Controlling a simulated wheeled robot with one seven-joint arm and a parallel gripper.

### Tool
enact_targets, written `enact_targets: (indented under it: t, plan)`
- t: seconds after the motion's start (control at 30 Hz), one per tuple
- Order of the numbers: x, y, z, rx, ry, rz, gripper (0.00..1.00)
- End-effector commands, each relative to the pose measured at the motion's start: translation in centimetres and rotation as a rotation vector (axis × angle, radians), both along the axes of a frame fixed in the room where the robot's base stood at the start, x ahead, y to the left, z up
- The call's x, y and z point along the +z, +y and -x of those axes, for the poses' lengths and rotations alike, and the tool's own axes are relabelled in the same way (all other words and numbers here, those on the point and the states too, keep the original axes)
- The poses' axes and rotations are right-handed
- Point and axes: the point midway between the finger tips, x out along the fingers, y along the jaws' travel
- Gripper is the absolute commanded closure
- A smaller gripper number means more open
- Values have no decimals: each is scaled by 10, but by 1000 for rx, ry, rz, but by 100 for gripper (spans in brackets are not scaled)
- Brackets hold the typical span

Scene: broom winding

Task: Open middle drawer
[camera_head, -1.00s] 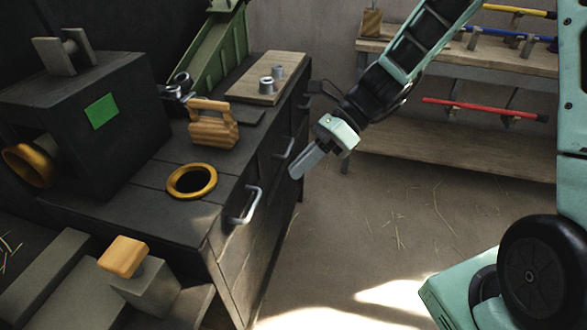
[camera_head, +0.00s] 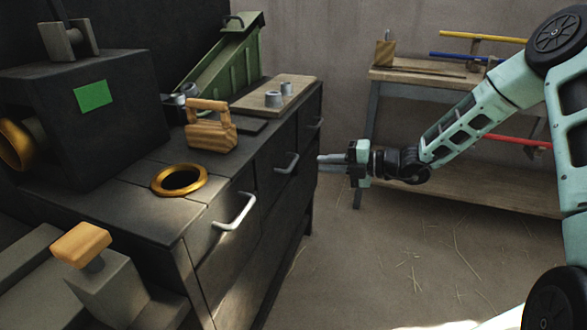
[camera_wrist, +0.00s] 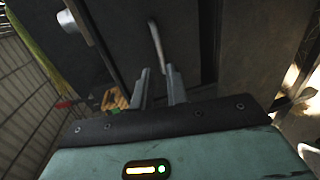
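The dark cabinet (camera_head: 150,222) has a row of drawer fronts on its right side. The middle drawer (camera_head: 277,185) is shut, and its silver bar handle (camera_head: 287,164) faces right. My gripper (camera_head: 320,160) is to the right of this handle, at about its height, with its fingers pointing at the drawer front. In the wrist view, my two fingers (camera_wrist: 158,76) are apart with nothing between them. A handle bar (camera_wrist: 156,44) lies just beyond the fingertips, in line with the gap. The fingers do not appear to touch it.
The near drawer's handle (camera_head: 234,212) and the far drawer's handle (camera_head: 316,124) flank the middle one. A wooden-handled tool (camera_head: 210,132) and a yellow ring (camera_head: 180,180) are on the cabinet top. A workbench (camera_head: 400,76) stands behind. The floor (camera_head: 390,250) beside the drawers is clear.

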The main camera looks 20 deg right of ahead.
Motion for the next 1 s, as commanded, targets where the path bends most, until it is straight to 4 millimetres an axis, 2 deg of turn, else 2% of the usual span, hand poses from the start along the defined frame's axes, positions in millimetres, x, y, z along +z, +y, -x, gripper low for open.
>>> enact_targets:
  t: [0.2, 0.5, 0.93, 1.0]
  plan:
    - [-11, 39, -26, 5, -2, 0, 85]
    - [-19, 72, -51, 2, -1, 2, 85]
    - [-19, 79, -56, 1, -1, 2, 85]
    - [-19, 78, -56, 1, -1, 2, 100]
